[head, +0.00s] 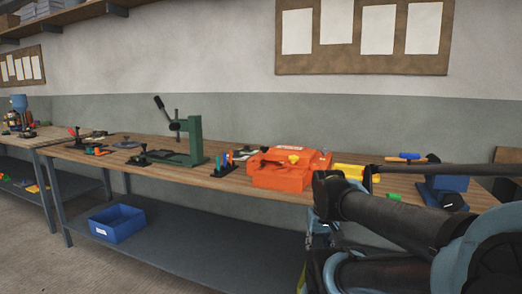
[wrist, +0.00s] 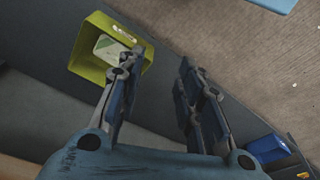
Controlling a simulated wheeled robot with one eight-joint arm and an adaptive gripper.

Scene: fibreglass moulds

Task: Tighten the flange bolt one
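An orange mould (head: 285,170) sits on the wooden bench, with a yellow knob-like part (head: 294,159) on its top. I cannot tell whether that part is flange bolt one, and no bolt is clearly readable. My gripper (wrist: 160,65) is open and empty in the wrist view, its two fingers apart. It points down past the bench, away from the mould. In the head view, my arm covers the bench front to the right of the mould.
A green press (head: 190,140) and small clamps stand left on the bench (head: 225,183). A blue bin (head: 118,222) sits on the lower shelf. A yellow-green bin (wrist: 85,50) lies beyond my fingers.

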